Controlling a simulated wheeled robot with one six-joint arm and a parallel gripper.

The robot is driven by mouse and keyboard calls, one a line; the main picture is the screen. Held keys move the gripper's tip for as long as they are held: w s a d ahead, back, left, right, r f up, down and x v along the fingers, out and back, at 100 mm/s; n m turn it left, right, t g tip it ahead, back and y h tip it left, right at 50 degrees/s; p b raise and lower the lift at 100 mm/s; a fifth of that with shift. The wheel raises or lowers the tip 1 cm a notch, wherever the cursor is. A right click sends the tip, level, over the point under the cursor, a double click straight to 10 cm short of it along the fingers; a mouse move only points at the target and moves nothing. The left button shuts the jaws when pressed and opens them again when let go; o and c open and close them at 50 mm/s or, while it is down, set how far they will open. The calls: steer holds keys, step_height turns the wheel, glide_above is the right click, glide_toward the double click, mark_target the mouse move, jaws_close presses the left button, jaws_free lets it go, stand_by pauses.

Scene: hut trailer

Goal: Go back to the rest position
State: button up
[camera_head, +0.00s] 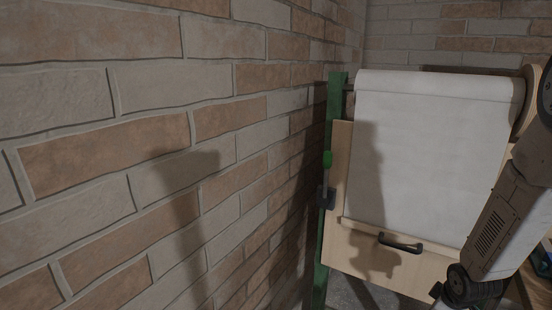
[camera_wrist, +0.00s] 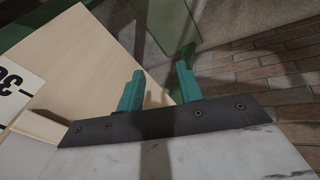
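My gripper (camera_wrist: 160,84) shows in the wrist view as two teal fingers standing well apart, with nothing seen between them. They point up the picture toward a pale wooden board (camera_wrist: 100,55) and a greenish surface behind it. In the head view my arm comes in along the right edge and its lower end is near the board's lower right corner; the fingers cannot be made out there.
An easel-like board with a large white paper sheet (camera_head: 435,150) and a black handle (camera_head: 400,243) stands by the brick wall (camera_head: 150,150). A green post (camera_head: 335,110) runs along its left side. A white card with black figures (camera_wrist: 14,92) shows in the wrist view.

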steer(key=s+a+r+m+g, duration=0.1)
steer(key=s+a+r+m, duration=0.1)
steer(key=s+a+r, duration=0.3)
steer(key=s+a+r+m+g, duration=0.1)
steer(key=s+a+r+m, duration=0.2)
steer(key=s+a+r, duration=0.3)
steer(key=s+a+r+m+g+y, duration=0.1)
steer(key=s+a+r, duration=0.5)
steer(key=s+r, duration=0.7)
steer(key=shift+s+r+m, duration=0.25)
steer(key=shift+r+m, duration=0.65)
steer(key=shift+r, duration=2.65)
